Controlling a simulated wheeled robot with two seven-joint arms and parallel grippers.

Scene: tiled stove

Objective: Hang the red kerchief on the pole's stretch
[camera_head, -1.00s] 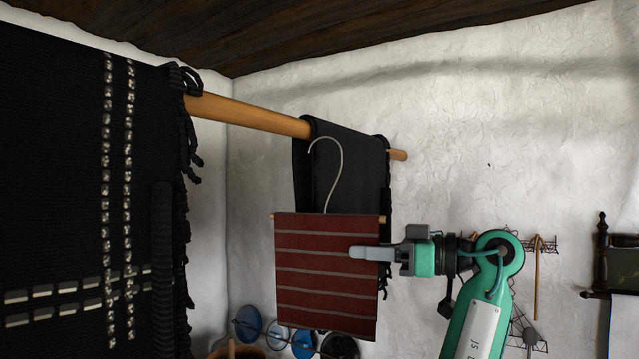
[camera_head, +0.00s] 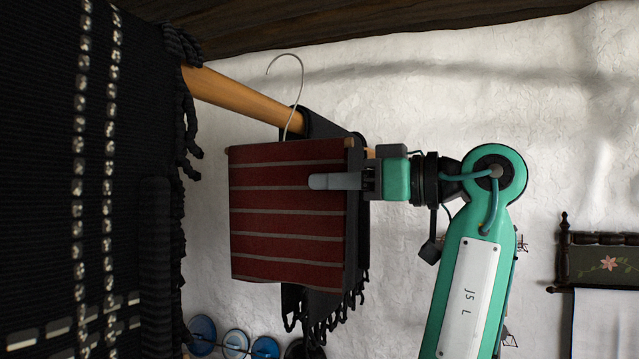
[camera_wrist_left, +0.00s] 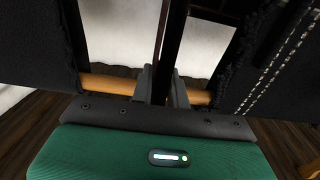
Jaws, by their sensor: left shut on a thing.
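The red kerchief (camera_head: 285,215), with pale stripes, hangs from a wooden bar with a thin metal hook (camera_head: 302,75). My left gripper (camera_head: 345,181) is shut on its right edge, near the top. The hook's top appears above the wooden pole (camera_head: 240,99), its shank crossing in front of the pole's far part. I cannot tell its depth from the pole; the curve looks empty. The bare stretch of pole lies between two dark cloths, and also shows in the left wrist view (camera_wrist_left: 108,84). The gripper fingers there flank a dark upright strip. My right gripper is not in view.
A large black cloth with pale stitching (camera_head: 95,190) covers the pole's near part. A smaller black fringed cloth (camera_head: 318,305) hangs behind the kerchief. Blue plates (camera_head: 203,330) are below. A dark wood frame (camera_head: 610,262) is on the right wall.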

